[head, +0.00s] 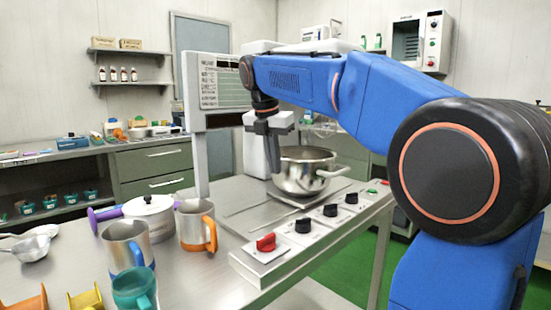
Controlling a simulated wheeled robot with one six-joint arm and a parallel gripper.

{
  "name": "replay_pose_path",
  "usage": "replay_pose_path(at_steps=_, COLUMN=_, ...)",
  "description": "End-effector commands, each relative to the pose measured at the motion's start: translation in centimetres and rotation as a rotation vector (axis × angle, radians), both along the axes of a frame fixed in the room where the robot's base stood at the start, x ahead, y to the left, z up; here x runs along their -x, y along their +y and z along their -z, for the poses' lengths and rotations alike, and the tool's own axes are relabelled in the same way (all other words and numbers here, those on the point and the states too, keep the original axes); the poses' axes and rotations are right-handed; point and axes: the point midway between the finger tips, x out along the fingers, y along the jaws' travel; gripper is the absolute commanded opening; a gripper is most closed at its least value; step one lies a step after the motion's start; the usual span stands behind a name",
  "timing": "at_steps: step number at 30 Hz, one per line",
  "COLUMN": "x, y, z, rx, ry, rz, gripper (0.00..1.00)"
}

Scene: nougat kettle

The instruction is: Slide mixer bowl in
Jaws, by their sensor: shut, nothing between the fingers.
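The mixer bowl (297,179) is a shiny steel pot with side handles. It sits upright on the metal plate with rails (262,208) on the steel table. My gripper (274,170) points down at the left rim of the bowl, its fingers together with nothing between them. I cannot tell whether it touches the bowl. The white mixer (255,153) stands behind the gripper and bowl, partly hidden by my arm.
A control strip with a red knob (266,242) and black knobs runs along the table's right edge. A panel (216,83) rises behind.

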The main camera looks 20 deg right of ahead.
Motion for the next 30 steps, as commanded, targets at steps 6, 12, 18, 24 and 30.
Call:
replay_pose_path(at_steps=6, x=-0.4, y=-0.7, z=3.5, rx=0.0, ry=0.002, rz=0.001, gripper=0.0)
replay_pose_path(at_steps=12, x=-0.8, y=-1.3, z=6.1, rx=-0.001, ry=0.001, rz=0.002, gripper=0.0)
replay_pose_path(at_steps=18, x=-2.1, y=-3.1, z=5.7, rx=-0.001, ry=-0.001, rz=0.004, gripper=0.0)
replay_pose_path(at_steps=24, x=-3.0, y=-4.3, z=5.3, rx=0.0, ry=-0.001, rz=0.003, gripper=0.0)
replay_pose_path(at_steps=30, x=-3.1, y=-4.5, z=5.2, rx=-0.001, ry=-0.001, rz=0.002, gripper=0.0)
